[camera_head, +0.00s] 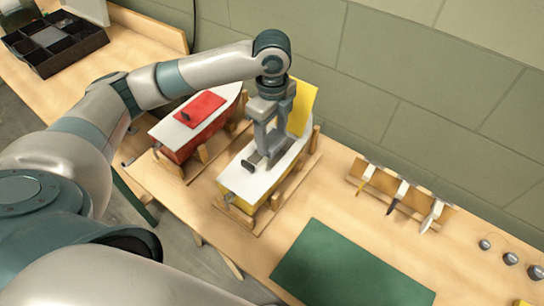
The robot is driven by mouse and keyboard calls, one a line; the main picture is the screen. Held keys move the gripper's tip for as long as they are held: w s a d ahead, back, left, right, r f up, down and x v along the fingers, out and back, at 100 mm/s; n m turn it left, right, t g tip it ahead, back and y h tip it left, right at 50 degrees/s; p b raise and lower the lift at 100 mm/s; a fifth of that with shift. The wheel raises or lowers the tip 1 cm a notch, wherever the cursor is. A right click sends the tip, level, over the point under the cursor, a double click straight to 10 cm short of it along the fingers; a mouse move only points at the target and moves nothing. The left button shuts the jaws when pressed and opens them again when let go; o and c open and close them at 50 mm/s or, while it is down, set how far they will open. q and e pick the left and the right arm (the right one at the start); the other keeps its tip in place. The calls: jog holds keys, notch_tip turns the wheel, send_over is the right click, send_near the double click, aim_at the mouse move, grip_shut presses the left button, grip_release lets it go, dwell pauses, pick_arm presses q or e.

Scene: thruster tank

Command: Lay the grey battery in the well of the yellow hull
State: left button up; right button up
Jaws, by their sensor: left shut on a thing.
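The yellow hull (239,204) rests on a wooden cradle in the middle of the bench, with a pale deck (243,182) and a raised yellow panel (303,106) at its far end. My left gripper (268,150) reaches down over the deck with its fingers low at the middle of the hull. It is shut on a grey thing, probably the grey battery, which is mostly hidden between the fingers. The well is hidden under the gripper, so I cannot tell whether the battery touches its floor. A small dark fitting (248,166) sits on the near deck. My right gripper is not in view.
A red hull (175,147) with a red panel (200,109) stands on its cradle just left. A green mat (350,270) lies right of the yellow hull. A wooden tool rack (400,195) stands by the wall. A black tray (52,42) is at far left.

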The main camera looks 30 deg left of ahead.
aim_at(272, 139)
pick_arm(q)
jog(key=shift+f+p, duration=0.35)
jog(key=shift+f, duration=1.8)
jog(key=shift+f+p, duration=0.4)
jog(key=shift+f, duration=1.45)
jog(key=o, duration=1)
jog(key=shift+f, duration=0.15)
notch_tip(272, 139, up, 12)
jog(key=b, duration=0.2)
jog(key=shift+b, duration=0.3)
